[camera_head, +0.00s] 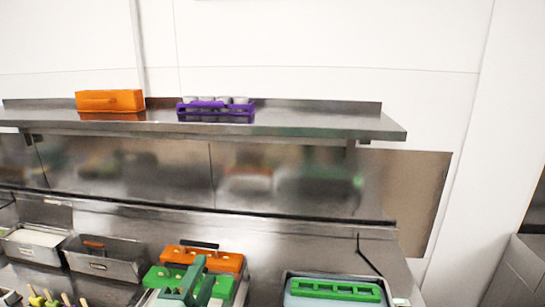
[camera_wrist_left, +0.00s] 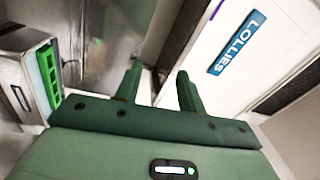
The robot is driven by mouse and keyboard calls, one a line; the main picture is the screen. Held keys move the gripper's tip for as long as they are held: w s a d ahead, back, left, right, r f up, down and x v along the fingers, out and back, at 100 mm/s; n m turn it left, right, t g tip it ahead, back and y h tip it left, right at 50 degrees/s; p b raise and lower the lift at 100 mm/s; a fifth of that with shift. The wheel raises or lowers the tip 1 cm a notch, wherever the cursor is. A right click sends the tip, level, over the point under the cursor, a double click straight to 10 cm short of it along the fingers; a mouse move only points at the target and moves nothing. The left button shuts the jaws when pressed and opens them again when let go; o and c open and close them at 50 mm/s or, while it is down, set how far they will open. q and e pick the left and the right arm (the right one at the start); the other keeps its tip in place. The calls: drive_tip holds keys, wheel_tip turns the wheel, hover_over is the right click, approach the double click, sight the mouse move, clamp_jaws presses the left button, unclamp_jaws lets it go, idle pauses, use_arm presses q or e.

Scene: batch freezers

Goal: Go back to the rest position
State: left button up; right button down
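My left gripper (camera_head: 196,277), dark green, shows at the bottom of the head view. It appears in front of an orange mold (camera_head: 228,262) and a bright green one (camera_head: 160,278); whether it touches them I cannot tell. In the left wrist view its two fingers (camera_wrist_left: 157,88) stand apart with nothing between them, so it is open and empty. My right gripper is in neither view.
A steel shelf (camera_head: 300,121) holds an orange box (camera_head: 110,100) and a purple rack (camera_head: 215,108) with several cups. Steel bins (camera_head: 105,267) stand at left. A green mold (camera_head: 335,290) lies at right. The left wrist view shows a "LOLLIES" label (camera_wrist_left: 237,42).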

use_arm(q)
drive_tip(key=s+a+f+n+g+y, duration=0.8)
drive_tip(key=s+a+f+n+g, duration=0.35)
drive_tip(key=s+a+f, duration=0.6)
drive_tip(key=s+d+f+g+h+b, duration=0.1)
drive_tip(key=s+d+f+b, duration=0.1)
drive_tip(key=f, duration=1)
drive_tip(key=s+d+f+g+h+b, duration=0.1)
drive_tip(key=s+d+f+g+b, duration=0.1)
drive_tip(key=f, duration=0.9)
drive_tip(key=s+d+f+g+h+b, duration=0.1)
drive_tip(key=s+f, duration=0.1)
drive_tip(key=f, duration=1)
drive_tip(key=s+f+n+g+h+b, duration=0.1)
drive_tip(key=s+f+n+g+b, duration=0.1)
drive_tip(key=s+f, duration=1.6)
drive_tip(key=shift+s+n+g+h+b, duration=0.4)
drive_tip(key=shift+s+b, duration=0.35)
drive_tip(key=shift+b, duration=0.45)
